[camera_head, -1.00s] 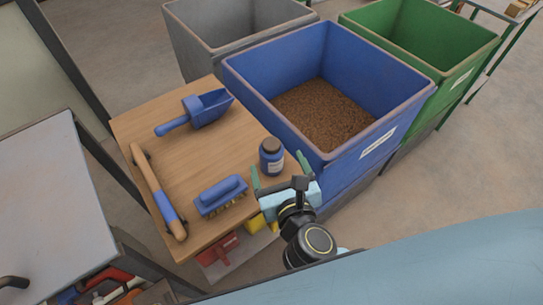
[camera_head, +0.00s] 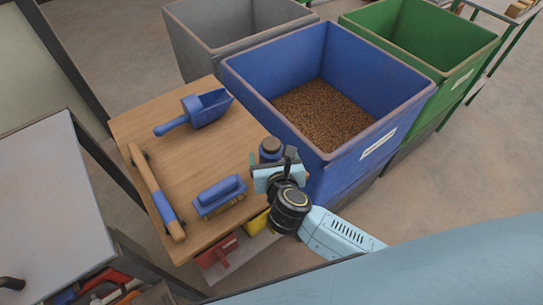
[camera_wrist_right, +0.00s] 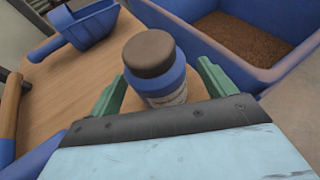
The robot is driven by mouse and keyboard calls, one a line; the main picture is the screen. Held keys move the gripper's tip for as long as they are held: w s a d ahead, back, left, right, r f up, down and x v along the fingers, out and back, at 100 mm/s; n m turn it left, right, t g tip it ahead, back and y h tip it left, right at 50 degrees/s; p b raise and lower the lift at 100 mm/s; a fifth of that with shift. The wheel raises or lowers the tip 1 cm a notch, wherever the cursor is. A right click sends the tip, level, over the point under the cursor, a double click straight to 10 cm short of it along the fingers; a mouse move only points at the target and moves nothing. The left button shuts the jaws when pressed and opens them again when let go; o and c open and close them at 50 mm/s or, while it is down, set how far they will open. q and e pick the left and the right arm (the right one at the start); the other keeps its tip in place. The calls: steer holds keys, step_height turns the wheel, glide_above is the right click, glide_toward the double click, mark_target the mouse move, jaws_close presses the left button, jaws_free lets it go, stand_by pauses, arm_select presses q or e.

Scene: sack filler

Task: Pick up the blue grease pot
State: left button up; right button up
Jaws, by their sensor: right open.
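The blue grease pot (camera_head: 271,149) stands upright at the right edge of the wooden table, with a dark brown lid. In the head view its lower part is hidden behind my right gripper (camera_head: 277,164). The right wrist view shows the pot (camera_wrist_right: 157,72) between the two green fingers of the right gripper (camera_wrist_right: 160,90). The fingers are open, one on each side of the pot, with a visible gap at the right; whether the left finger touches it I cannot tell. My left gripper is not in view.
On the wooden table (camera_head: 185,160) lie a blue scoop (camera_head: 207,108), a blue brush (camera_head: 219,194) and a wooden-handled tool (camera_head: 155,190). A blue bin (camera_head: 345,160) with brown granules stands close beyond the pot. Grey (camera_head: 190,50) and green (camera_head: 440,65) bins flank it.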

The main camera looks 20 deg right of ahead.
steer(key=shift+x, duration=1.5)
steer(key=shift+c, duration=0.4)
steer(key=c, duration=1.2)
